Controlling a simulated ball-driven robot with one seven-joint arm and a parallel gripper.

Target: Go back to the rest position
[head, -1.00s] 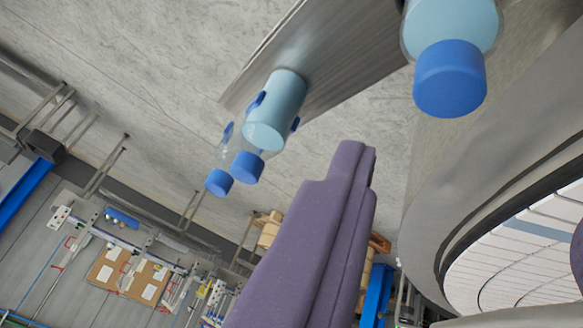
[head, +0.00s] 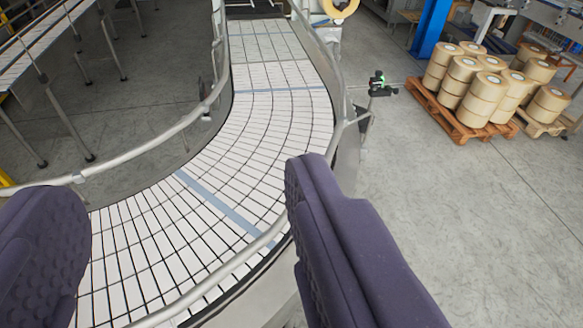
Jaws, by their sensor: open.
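My gripper (head: 190,215) shows at the bottom of the head view. Its two purple padded fingers stand wide apart, one at the lower left edge and one right of the middle. Nothing is between them but the view of the conveyor behind. The gripper is open and empty, above the near part of the curved white conveyor (head: 215,150). No bottle is in view now.
Metal guard rails (head: 150,145) run along both sides of the conveyor. A wooden pallet (head: 450,122) with several tan rolls (head: 465,80) stands at the upper right, beside a blue post (head: 431,30). The grey floor (head: 460,200) at the right is clear.

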